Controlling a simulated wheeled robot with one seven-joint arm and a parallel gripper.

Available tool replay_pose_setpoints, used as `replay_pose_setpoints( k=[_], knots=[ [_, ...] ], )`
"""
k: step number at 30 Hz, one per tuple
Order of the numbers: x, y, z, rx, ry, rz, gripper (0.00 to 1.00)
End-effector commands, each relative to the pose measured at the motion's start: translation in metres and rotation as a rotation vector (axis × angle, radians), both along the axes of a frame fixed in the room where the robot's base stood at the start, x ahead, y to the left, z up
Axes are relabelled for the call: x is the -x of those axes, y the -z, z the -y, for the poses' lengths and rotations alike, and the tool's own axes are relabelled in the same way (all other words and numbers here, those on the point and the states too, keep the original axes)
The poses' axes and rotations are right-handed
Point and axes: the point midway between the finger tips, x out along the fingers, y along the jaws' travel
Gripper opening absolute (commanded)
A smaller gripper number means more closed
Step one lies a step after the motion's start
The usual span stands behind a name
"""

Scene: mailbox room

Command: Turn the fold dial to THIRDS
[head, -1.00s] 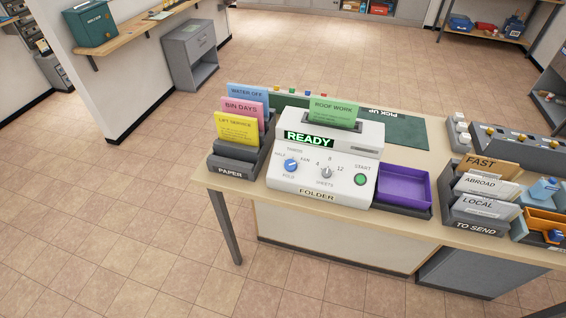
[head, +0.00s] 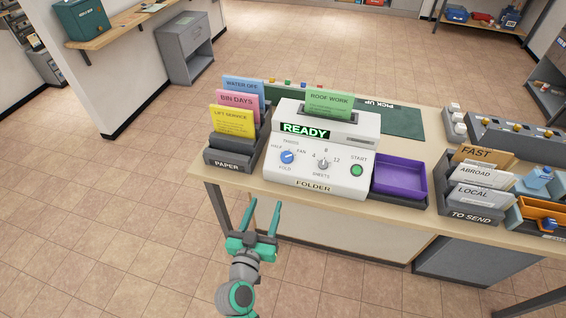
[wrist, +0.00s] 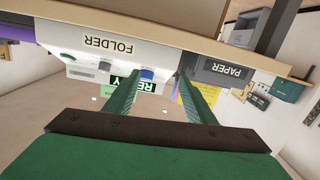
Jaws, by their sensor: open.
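The white folder machine (head: 318,181) stands on the table, its screen reading READY. Its blue fold dial (head: 287,157) is at the left of the front panel, with HALF, THIRDS and FAN marked around it. The dial's white mark seems to point toward the HALF side, but it is small. My gripper (head: 264,208) is open and empty, in front of the table edge, below and left of the dial, touching nothing. In the wrist view, which is upside down, the blue dial (wrist: 147,74) shows beyond and between the open fingers (wrist: 160,88).
Beside the fold dial are the grey sheets dial (head: 323,164) and green START button (head: 357,170). The paper rack (head: 228,165) stands left of the machine, a purple tray (head: 400,190) right. The table's front edge (head: 300,200) lies between gripper and machine. Green paper (head: 330,103) stands in the top slot.

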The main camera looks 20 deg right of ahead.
Motion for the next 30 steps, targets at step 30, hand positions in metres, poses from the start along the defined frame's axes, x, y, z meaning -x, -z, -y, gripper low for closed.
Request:
replay_pose_setpoints(
  k=[30],
  knots=[
    [-0.103,-0.051,0.087,-0.002,0.141,0.104,0.5]
  ],
)
